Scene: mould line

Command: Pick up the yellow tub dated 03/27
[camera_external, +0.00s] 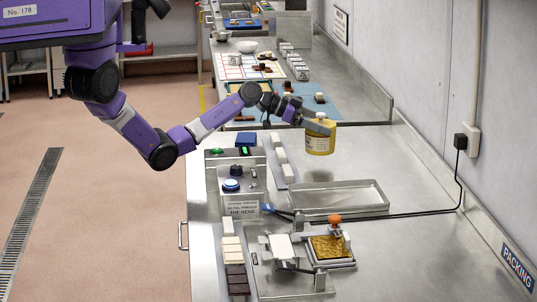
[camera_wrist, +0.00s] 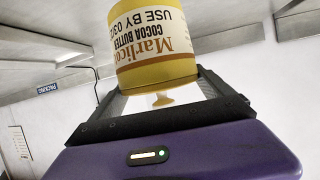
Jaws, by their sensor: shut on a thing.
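A yellow tub (camera_external: 320,140) with a white label is held in the air above the steel bench, its shadow on the bench below. In the wrist view the tub (camera_wrist: 150,65) appears upside down, and its label reads "Marlico", "COCOA BUTTER" and "USE BY 03/2", with the last digit cut off at the tub's edge. My gripper (camera_external: 315,127) is shut on the tub; in the wrist view its jaws (camera_wrist: 165,105) lie on both sides of it. The tub is clear of the bench.
An empty steel tray (camera_external: 340,213) lies on the bench (camera_external: 400,165) below and in front of the tub. A machine with an orange knob (camera_external: 333,219), a control box (camera_external: 240,180) and white and dark bars (camera_external: 236,280) stand nearer. A black cable crosses the bench at right.

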